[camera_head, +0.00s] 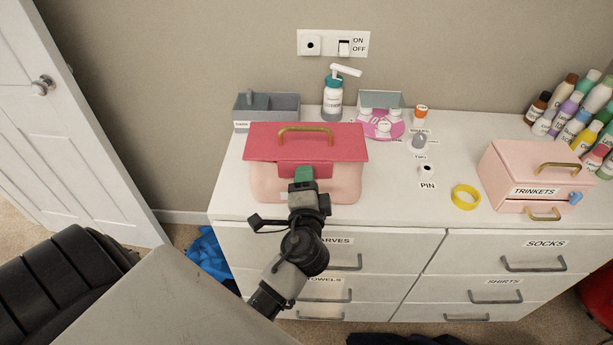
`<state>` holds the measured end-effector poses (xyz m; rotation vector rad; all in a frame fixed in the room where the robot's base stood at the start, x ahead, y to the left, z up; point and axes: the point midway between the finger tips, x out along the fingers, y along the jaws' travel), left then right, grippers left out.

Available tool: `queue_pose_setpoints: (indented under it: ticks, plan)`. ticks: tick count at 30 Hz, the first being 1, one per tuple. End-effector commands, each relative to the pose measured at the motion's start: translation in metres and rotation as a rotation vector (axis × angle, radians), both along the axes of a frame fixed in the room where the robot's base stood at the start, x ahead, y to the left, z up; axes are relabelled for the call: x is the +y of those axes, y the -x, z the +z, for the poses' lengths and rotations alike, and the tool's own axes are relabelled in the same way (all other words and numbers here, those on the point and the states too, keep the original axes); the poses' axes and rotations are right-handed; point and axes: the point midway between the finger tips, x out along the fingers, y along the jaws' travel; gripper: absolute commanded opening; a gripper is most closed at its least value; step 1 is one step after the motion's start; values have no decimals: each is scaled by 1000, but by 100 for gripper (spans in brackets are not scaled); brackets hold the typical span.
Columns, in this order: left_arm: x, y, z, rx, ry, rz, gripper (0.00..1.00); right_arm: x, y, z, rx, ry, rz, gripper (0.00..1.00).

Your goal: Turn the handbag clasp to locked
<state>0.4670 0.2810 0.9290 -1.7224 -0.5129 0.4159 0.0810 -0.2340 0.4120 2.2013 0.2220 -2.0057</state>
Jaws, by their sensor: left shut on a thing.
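The handbag (262,181) stands on the dresser top. It has a pale pink body, a darker pink lid flap (345,146) and a gold handle (305,130). My left gripper (304,178) is at the middle of the bag's front, just below the flap's tab. It is shut on a green piece, the clasp (304,172), which shows just above the fingers. The gripper hides the lower part of the clasp, so its turn cannot be told. My right gripper is not in view.
A pink trinkets box (500,178) stands at the right, with bottles (561,112) behind it. A yellow ring (466,197) lies between. A grey bin (284,103), pump bottle (332,97) and round pink tray (372,125) stand behind the bag. Dresser drawers with handles face me.

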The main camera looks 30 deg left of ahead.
Motion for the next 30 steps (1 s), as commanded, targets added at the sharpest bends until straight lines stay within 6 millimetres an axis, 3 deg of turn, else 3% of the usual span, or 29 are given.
queue_pose_setpoints:
  ticks: [12, 29, 30]
  plan:
    - [-1, 0, 0, 106, -163, -2, 18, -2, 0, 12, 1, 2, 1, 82]
    - [-1, 0, -2, 123, -189, -2, 18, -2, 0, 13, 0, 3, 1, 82]
    - [-1, 0, -2, 123, -189, -2, 45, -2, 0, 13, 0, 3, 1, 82]
